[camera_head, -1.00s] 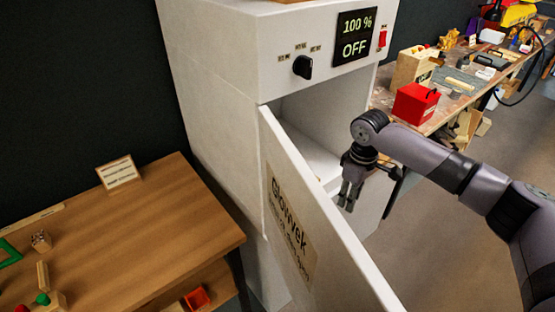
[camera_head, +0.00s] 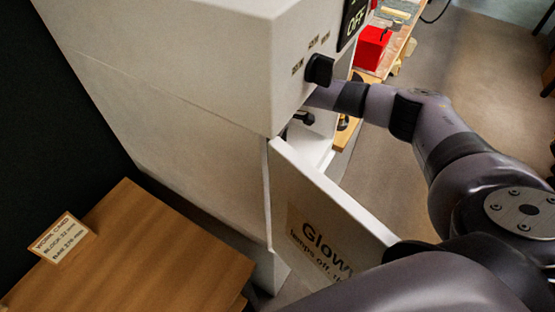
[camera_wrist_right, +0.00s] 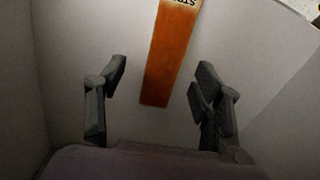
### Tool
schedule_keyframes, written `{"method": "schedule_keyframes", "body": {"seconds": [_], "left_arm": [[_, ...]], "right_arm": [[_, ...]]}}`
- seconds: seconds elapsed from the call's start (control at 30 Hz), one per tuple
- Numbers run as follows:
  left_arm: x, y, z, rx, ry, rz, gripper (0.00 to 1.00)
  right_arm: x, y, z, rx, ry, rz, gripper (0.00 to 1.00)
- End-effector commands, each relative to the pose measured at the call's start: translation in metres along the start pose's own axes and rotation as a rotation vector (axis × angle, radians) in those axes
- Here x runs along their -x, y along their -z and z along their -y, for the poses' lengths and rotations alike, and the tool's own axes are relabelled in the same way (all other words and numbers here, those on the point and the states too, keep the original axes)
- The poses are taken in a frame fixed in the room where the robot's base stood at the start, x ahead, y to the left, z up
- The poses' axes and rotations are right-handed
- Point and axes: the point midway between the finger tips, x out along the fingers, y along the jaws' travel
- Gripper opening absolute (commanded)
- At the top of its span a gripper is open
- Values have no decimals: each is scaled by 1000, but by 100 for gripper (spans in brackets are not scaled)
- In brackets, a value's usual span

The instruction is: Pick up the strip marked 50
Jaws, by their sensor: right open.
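In the right wrist view an orange-brown strip (camera_wrist_right: 169,58) stands out against a pale surface inside the white cabinet (camera_head: 200,130). A bit of dark lettering shows at its top edge, cut off by the frame, so I cannot read whether it says 50. My right gripper (camera_wrist_right: 162,73) is open, with one finger on each side of the strip in the picture. I cannot tell how far the strip is from the fingers. In the head view the right gripper (camera_head: 304,118) is partly hidden in the cabinet opening. My left gripper is not in view.
The open cabinet door (camera_head: 325,210) stands close under my right arm. A black knob (camera_head: 319,69) sticks out above the opening. A wooden table (camera_head: 150,255) with a work card (camera_head: 62,238) is at the left. A red box (camera_head: 371,48) sits on the bench behind.

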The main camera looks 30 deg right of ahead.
Motion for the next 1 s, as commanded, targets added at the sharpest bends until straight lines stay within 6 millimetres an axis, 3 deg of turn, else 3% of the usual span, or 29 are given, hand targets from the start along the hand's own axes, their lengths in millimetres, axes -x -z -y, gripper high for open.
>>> {"method": "schedule_keyframes", "body": {"seconds": [0.2, 0.33, 0.63, 1.0], "left_arm": [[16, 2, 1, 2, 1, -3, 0], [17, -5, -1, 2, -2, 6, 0], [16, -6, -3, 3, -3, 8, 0], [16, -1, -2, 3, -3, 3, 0]], "right_arm": [[-26, -6, 6, 0, 1, 5, 61], [-45, -6, 6, -1, 1, 3, 61], [-52, -6, 6, 0, 0, 1, 61], [-51, -6, 6, -1, 0, 1, 37]]}}
